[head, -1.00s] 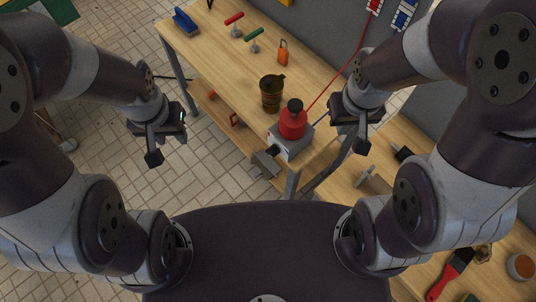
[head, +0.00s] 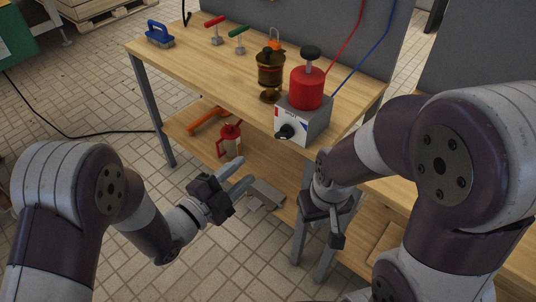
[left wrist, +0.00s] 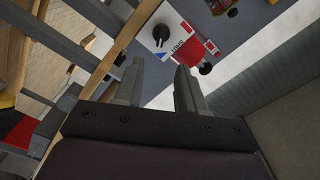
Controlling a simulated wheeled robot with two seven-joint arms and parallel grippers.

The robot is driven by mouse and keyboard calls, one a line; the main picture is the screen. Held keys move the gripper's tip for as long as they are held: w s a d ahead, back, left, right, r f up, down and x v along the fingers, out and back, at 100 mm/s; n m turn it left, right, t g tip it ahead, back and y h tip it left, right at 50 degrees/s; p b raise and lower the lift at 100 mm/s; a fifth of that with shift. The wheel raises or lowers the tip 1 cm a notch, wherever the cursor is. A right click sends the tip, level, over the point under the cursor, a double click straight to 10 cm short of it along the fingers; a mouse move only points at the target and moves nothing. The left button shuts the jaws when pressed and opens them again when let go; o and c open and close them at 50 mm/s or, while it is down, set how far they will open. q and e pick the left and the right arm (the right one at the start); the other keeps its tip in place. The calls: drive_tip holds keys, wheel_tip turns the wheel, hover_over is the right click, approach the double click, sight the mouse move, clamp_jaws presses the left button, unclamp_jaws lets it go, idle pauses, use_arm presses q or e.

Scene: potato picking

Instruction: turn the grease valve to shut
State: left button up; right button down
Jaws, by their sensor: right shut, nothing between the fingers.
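A grey box (head: 312,118) with a white front panel stands at the near right corner of the wooden bench. On that panel is a black knob (head: 288,131), which looks like the grease valve. A red cylinder (head: 307,88) with a black top knob stands on the box. In the left wrist view the black knob (left wrist: 160,33) lies beyond my fingertips, apart from them, with red and blue markings beside it. My left gripper (head: 246,174) is open and empty, below and left of the knob. My right gripper (head: 337,241) is shut and empty, below and right of the box.
A brown glass jar (head: 270,70) stands left of the box. Behind are an orange padlock-like thing (head: 276,41), red (head: 215,24) and green (head: 237,32) handled tools and a blue brush (head: 159,36). A red can (head: 230,139) is on the lower shelf. Floor at left is open.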

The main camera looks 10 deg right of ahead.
sight(280, 138)
use_arm(q)
drive_tip(key=b+x, duration=0.1)
drive_tip(key=x, duration=1.2)
drive_tip(key=shift+a+b, duration=0.1)
drive_tip(key=shift+b, duration=0.2)
clamp_jaws()
